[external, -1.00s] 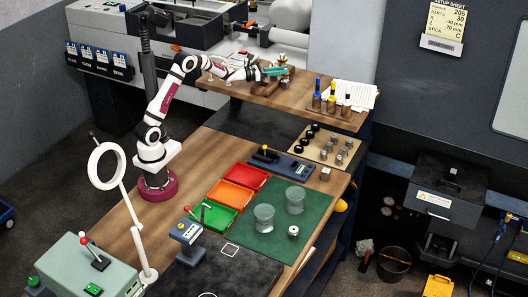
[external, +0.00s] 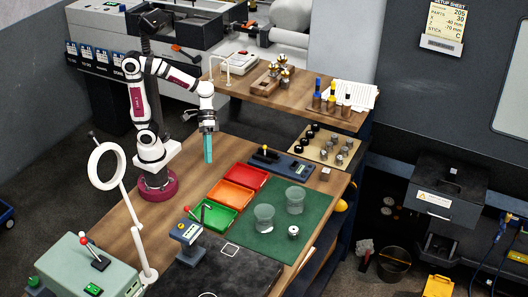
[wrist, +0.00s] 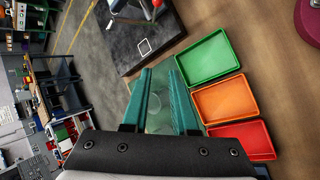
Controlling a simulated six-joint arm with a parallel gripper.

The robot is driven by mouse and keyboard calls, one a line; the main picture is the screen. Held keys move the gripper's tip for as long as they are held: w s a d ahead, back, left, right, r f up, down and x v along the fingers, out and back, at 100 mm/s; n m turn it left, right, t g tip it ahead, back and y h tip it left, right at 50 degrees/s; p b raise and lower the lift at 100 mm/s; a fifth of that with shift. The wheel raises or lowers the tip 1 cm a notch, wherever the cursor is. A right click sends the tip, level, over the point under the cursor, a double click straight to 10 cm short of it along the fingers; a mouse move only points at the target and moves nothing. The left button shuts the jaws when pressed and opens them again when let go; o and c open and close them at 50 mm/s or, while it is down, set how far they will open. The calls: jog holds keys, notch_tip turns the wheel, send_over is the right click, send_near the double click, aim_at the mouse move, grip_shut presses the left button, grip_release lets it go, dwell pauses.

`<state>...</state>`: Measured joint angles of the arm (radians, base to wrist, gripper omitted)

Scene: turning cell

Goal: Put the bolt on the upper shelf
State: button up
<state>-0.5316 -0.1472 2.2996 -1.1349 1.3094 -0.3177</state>
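My gripper (external: 208,160) points down above the wooden bench, left of the red tray. In the wrist view its two teal fingers (wrist: 160,72) stand apart with nothing between them. The upper shelf (external: 235,90) is the raised wooden board at the back. A wooden block (external: 264,87) with several brass-coloured pieces (external: 284,72) stands on it. I cannot tell for sure which thing is the bolt, or whether it is among those pieces. A small silvery piece (external: 293,231) stands on the green mat (external: 262,246).
Red (external: 246,178), orange (external: 231,195) and green (external: 213,217) trays lie beside the mat. Two clear glass jars (external: 264,217) stand on it. A tan board (external: 318,150) holds several black and metal parts. Markers (external: 331,97) and papers (external: 358,95) occupy the shelf's right end.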

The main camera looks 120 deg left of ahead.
jog(key=s+d+f+m+g+y, duration=0.2)
jog(key=s+f+m+g+y, duration=0.15)
jog(key=s+m, duration=0.5)
jog(key=s+a+m+y, duration=0.5)
jog(key=s+m, duration=0.1)
jog(key=m, duration=0.1)
jog(key=shift+s+a+f+g, duration=0.15)
jog(key=shift+s+a+g, duration=0.1)
jog(key=shift+g, duration=0.2)
